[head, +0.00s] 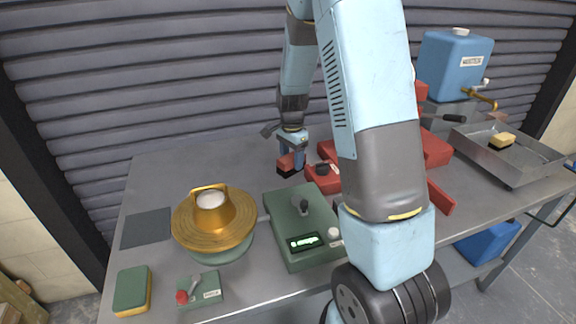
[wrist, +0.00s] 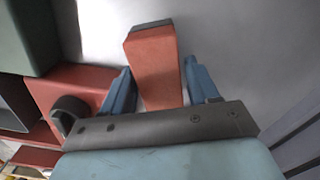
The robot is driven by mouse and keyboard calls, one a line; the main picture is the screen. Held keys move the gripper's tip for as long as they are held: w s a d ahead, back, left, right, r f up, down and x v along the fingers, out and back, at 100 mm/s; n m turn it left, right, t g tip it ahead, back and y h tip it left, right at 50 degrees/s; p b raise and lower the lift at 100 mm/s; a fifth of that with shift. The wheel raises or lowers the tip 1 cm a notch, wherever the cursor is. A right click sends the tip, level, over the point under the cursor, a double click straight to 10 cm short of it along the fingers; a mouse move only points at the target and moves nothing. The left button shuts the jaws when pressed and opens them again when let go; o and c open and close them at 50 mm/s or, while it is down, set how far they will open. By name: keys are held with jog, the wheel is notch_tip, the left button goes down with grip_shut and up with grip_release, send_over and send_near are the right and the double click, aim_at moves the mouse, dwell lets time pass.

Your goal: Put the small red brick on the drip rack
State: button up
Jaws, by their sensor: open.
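A small red block with a dark end, which looks like the small red brick (head: 287,161), is on the grey table behind the green device. In the wrist view the red block (wrist: 153,65) lies lengthwise between the two blue fingers of my gripper (wrist: 160,80). My gripper (head: 292,150) is low over the table and open, one finger on each side of the block. The left finger is very close to the block; a gap shows at the right finger. I cannot tell for sure which thing is the drip rack.
Red parts (head: 437,148) stand right of the gripper, partly hidden by my arm. A green device (head: 290,228) with a display is in front, a gold-topped tub (head: 185,222) left of it. A metal tray (head: 520,168) and blue tank (head: 450,65) stand right. The back-left table is clear.

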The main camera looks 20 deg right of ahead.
jog(key=shift+f, duration=0.3)
jog(key=shift+c, duration=0.2)
grip_shut()
jog(key=shift+r, duration=0.15)
